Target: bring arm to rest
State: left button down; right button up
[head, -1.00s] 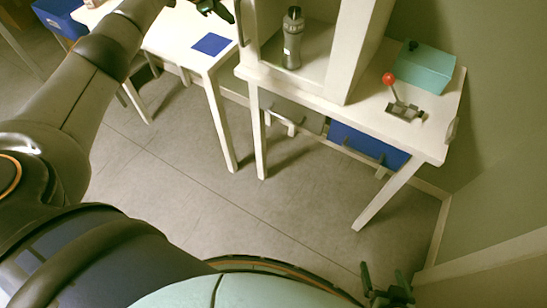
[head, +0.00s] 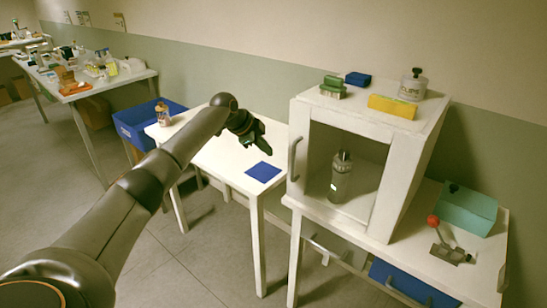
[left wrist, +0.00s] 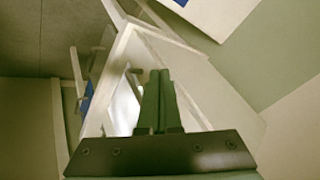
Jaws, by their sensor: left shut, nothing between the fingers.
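My left arm reaches in from the lower left of the head view. Its gripper (head: 262,143) hangs above the white table (head: 222,165), just behind and above a flat blue square (head: 263,172), with nothing visible in it. In the left wrist view the two dark green fingers (left wrist: 161,85) lie together, shut and empty, in front of white furniture. My right gripper is in neither view now.
A white open-fronted cabinet (head: 397,185) holding a grey bottle (head: 341,177) stands right of the gripper. A small bottle (head: 162,113) stands on the white table's far left. A teal box (head: 467,207) and red-knobbed lever (head: 433,221) are at right.

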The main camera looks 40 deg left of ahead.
pick_arm(q)
jog(key=r, duration=0.1)
jog(key=s+a+r, duration=0.2)
jog(key=r, duration=0.1)
jog(key=shift+s+a+r, duration=0.1)
jog(key=shift+a, duration=0.05)
jog(key=s+d+f+n, duration=0.1)
jog(key=s+d+f, duration=0.3)
jog(key=d+f, duration=0.75)
jog(key=s+d+f+n, duration=0.1)
jog(key=s+d+f, duration=0.45)
jog(key=f, duration=1.05)
jog(key=s+d+f+n+h, duration=0.1)
jog(key=s+d+f+n, duration=0.15)
jog(key=s+d, duration=0.3)
jog(key=s+d+f+n, duration=0.1)
jog(key=s+d+f, duration=0.3)
jog(key=s+d, duration=0.15)
jog(key=s+d+r+n+t, duration=0.1)
jog(key=s+n, duration=0.3)
jog(key=s, duration=0.9)
jog(key=shift+s+d+t, duration=0.25)
jog(key=shift+d+t, duration=0.35)
jog(key=shift+d, duration=0.05)
